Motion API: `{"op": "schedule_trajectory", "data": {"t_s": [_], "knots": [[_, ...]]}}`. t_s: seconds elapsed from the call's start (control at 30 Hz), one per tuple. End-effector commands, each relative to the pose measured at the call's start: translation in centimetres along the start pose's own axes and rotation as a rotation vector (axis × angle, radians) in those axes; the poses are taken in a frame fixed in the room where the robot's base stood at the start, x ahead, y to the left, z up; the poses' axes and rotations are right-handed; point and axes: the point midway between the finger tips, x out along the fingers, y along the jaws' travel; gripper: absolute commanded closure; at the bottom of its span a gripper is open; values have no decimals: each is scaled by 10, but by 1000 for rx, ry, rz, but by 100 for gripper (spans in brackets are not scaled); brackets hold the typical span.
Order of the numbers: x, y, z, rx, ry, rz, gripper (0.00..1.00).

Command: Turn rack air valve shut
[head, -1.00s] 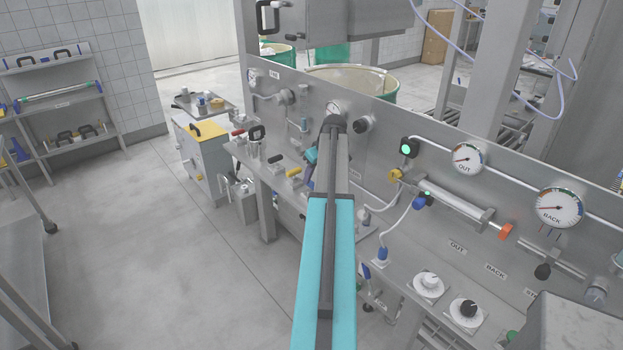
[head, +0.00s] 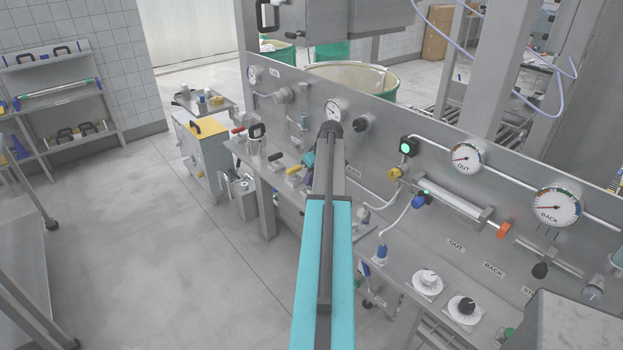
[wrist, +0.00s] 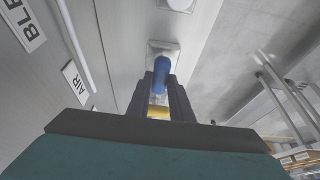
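In the wrist view my gripper (wrist: 161,95) has its two dark fingers a small distance apart. A blue part (wrist: 162,68) shows between and beyond the fingertips, in front of a pale metal plate (wrist: 163,47). A yellow piece (wrist: 158,112) lies between the fingers, nearer the palm. I cannot tell whether the fingers press on either part, or which one is the valve handle. An "AIR" label (wrist: 75,82) is on the panel to the left. In the head view my own arm hides the gripper and what it is at.
The steel panel (head: 400,135) carries an OUT gauge (head: 465,158), a BACK gauge (head: 556,206) and a lit green lamp (head: 407,147). Knobs (head: 427,281) stand on the ledge at right. A yellow-topped cabinet (head: 206,128) stands left. The floor (head: 130,240) at left is clear.

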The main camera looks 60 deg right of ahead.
Motion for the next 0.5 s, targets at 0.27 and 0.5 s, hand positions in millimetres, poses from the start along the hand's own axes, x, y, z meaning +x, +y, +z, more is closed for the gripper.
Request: {"op": "schedule_trajectory", "data": {"t_s": [0.27, 0.5], "knots": [[0, -2, 0, 16, -1, 2, 100], [1, -2, 1, 83, -1, 32, 100]]}}
